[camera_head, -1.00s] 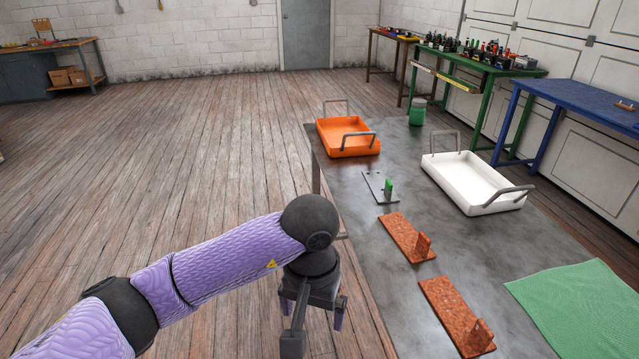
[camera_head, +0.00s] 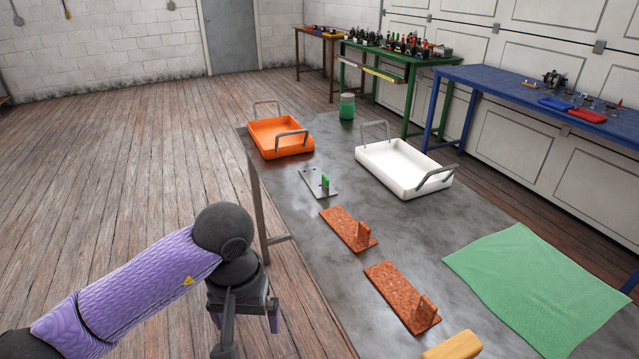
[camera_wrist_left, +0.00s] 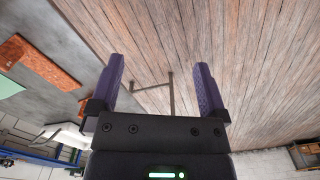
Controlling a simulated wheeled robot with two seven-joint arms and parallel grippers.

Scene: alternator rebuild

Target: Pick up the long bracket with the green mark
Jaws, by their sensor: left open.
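The bracket with the green mark (camera_head: 314,186) is a grey metal plate with an upright tab, green on its face. It lies on the grey metal table (camera_head: 345,200), just in front of the orange tray, in the head view. Two rust-brown brackets, one nearer it (camera_head: 343,226) and one closer to me (camera_head: 394,293), lie on the same table. My left gripper (camera_head: 246,330) is open and empty. It hangs over the wooden floor, left of the table's edge and apart from the brackets. Its spread purple fingers (camera_wrist_left: 160,78) show in the left wrist view. My right gripper is not in view.
An orange tray (camera_head: 257,139) and a white tray (camera_head: 376,166), both with handles, stand on the table. A green jar (camera_head: 347,106) is at its far end. A green cloth (camera_head: 535,290) lies right. A yellow block (camera_head: 455,347) is near the front. Floor at left is clear.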

